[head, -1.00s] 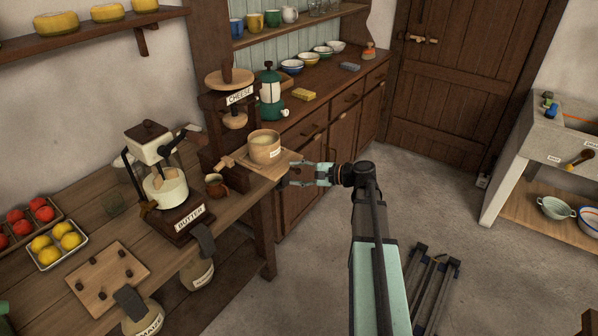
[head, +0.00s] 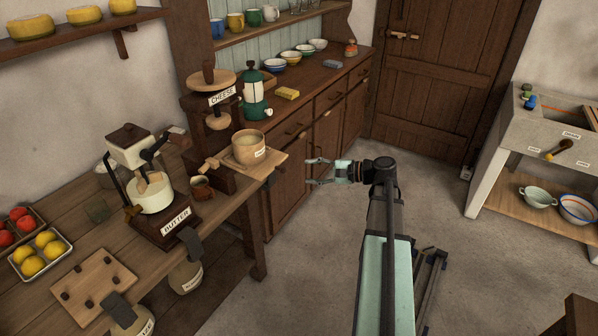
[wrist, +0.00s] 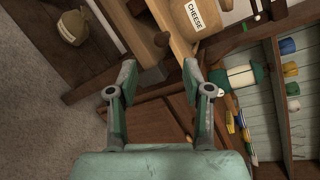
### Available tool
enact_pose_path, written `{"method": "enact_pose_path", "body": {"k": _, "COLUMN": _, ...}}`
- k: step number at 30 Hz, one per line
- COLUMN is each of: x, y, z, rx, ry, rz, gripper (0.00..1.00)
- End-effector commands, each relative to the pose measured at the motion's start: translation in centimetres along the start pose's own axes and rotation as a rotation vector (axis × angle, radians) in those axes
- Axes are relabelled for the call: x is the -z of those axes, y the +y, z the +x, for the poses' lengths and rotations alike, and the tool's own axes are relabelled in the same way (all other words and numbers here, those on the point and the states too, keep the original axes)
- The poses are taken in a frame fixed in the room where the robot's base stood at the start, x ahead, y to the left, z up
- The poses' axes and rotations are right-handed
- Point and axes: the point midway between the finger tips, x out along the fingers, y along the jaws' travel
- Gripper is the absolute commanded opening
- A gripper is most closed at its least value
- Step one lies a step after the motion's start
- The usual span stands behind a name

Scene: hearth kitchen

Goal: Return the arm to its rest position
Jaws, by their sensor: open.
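My gripper (head: 312,171) is open and empty in the head view. It hangs over the floor in front of the dark wooden dresser, to the right of the worktop's end and clear of it. In the wrist view my gripper (wrist: 160,85) shows its two fingers spread apart with nothing held between them. The cheese press (head: 218,98) and a round wooden tub (head: 249,147) stand at the worktop's right end, left of the gripper.
The butter churn (head: 155,190) stands on the wooden worktop (head: 75,193). Lemons (head: 40,252) and tomatoes lie in trays at left. The dresser (head: 310,120) is behind the gripper. A stone sink (head: 550,130) stands at right. The floor (head: 440,190) between is clear.

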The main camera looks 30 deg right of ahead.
Motion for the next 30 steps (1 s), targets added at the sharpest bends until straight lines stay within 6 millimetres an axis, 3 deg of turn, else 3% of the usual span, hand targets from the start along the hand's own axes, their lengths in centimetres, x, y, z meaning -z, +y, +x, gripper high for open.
{"method": "enact_pose_path", "body": {"k": 6, "x": 0.0, "y": 0.0, "z": -1.7, "rx": -0.001, "ry": 0.0, "rz": 0.0, "gripper": 0.5}}
{"method": "enact_pose_path", "body": {"k": 23, "x": 0.1, "y": 0.0, "z": -1.9, "rx": 0.001, "ry": 0.004, "rz": -0.026, "gripper": 0.5}}
{"method": "enact_pose_path", "body": {"k": 28, "x": 2.1, "y": 2.6, "z": -2.1, "rx": -0.11, "ry": 0.111, "rz": -0.137, "gripper": 0.5}}
{"method": "enact_pose_path", "body": {"k": 30, "x": 3.5, "y": 6.0, "z": -2.1, "rx": -0.202, "ry": 0.165, "rz": -0.175, "gripper": 0.5}}
